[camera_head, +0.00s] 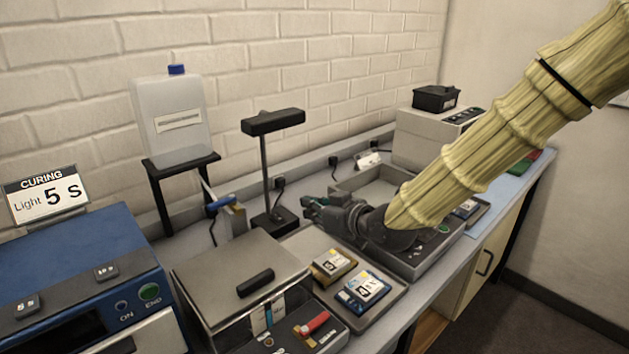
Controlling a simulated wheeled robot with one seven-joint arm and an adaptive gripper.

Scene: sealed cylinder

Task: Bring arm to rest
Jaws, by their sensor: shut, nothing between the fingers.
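My arm (480,140), in a pale yellow ribbed sleeve, reaches in from the upper right over the bench. The fingertips are small in this view, and the arm hides part of the tray machine.
Two boxed items (364,287) lie on a flat tray below the gripper. A lidded metal box (240,276) and a blue curing unit (75,270) stand to the left. A jug (172,120) sits on a black stand at the back. A grey machine (425,140) stands behind the arm.

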